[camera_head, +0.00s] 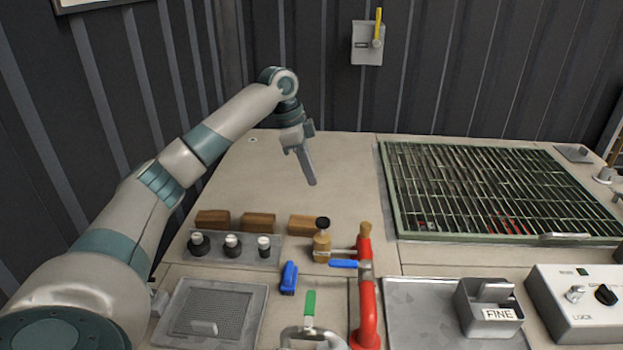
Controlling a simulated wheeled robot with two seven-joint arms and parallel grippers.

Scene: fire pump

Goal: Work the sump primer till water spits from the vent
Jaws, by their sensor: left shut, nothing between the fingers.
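My left gripper (311,182) is shut and empty. It points down over the bare bench top, behind the wooden blocks, and touches nothing that I can see. A red pipe (367,310) with a brass top (365,229) and a blue lever (343,264) stands front centre. A brass fitting with a black knob (322,240) is beside it on the left. A green handle (310,303) stands up near a grey metal part (312,336), cut off by the lower edge. I cannot tell which part is the primer or the vent. No water shows. My right gripper is out of view.
A green grating (480,185) covers a sunken area at right. Several wooden blocks (258,222) and black-and-white knobs (232,244) lie left of the pipe. A grey box marked FINE (489,314) and a switch box (585,305) stand front right. A yellow-lever wall box (368,43) hangs behind.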

